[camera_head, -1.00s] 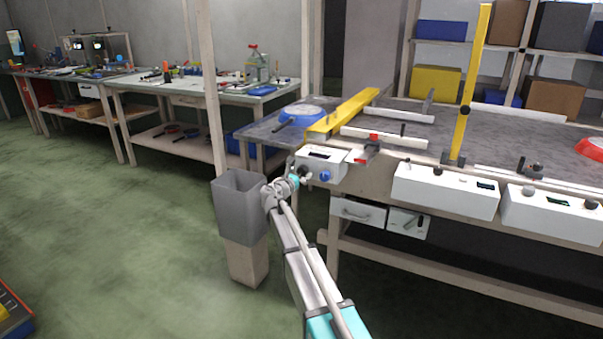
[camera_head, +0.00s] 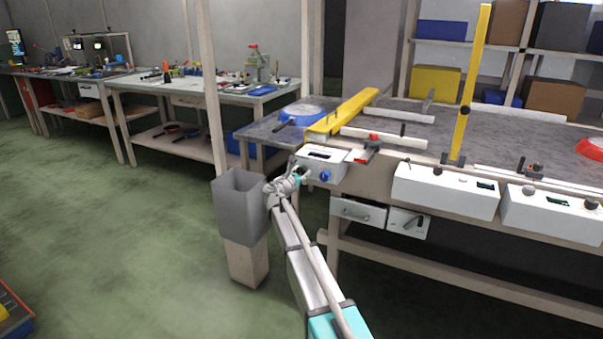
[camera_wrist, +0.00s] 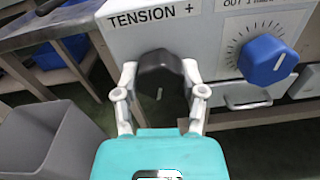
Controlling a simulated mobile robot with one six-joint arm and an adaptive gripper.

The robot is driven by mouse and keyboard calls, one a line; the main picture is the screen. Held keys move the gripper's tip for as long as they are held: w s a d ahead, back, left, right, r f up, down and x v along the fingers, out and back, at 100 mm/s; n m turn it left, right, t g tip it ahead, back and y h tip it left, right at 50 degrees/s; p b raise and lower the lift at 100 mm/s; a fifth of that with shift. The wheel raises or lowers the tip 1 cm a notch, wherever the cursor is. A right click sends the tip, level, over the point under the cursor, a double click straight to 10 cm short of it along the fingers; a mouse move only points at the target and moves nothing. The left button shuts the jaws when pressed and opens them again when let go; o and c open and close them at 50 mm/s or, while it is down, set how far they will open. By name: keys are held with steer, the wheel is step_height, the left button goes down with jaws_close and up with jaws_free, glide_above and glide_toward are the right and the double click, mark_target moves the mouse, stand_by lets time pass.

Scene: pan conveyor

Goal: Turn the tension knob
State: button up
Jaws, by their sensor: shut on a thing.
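The black tension knob (camera_wrist: 160,74) sits under the "TENSION +" label on the white control box (camera_wrist: 200,30) in the wrist view. A light mark shows near the lower part of the knob's face. My gripper (camera_wrist: 160,84) has one finger on each side of the knob and is shut on it. In the head view my gripper (camera_head: 299,177) is at the left end of the front of the box (camera_head: 325,155), and it hides the black knob. A blue knob (camera_wrist: 267,60) with a printed dial is to the right; it also shows in the head view (camera_head: 325,176).
A grey bin (camera_head: 238,200) stands just left of my gripper, close to my arm. Drawers (camera_head: 358,212) are below the box. The conveyor table (camera_head: 400,150) holds a yellow bar (camera_head: 345,112) and a blue pan (camera_head: 302,113). Open floor lies at the left.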

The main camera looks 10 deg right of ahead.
steer(key=shift+m, duration=2.8)
steer(key=o, duration=1.2)
steer(key=shift+c, duration=0.2)
steer(key=v, duration=1.2)
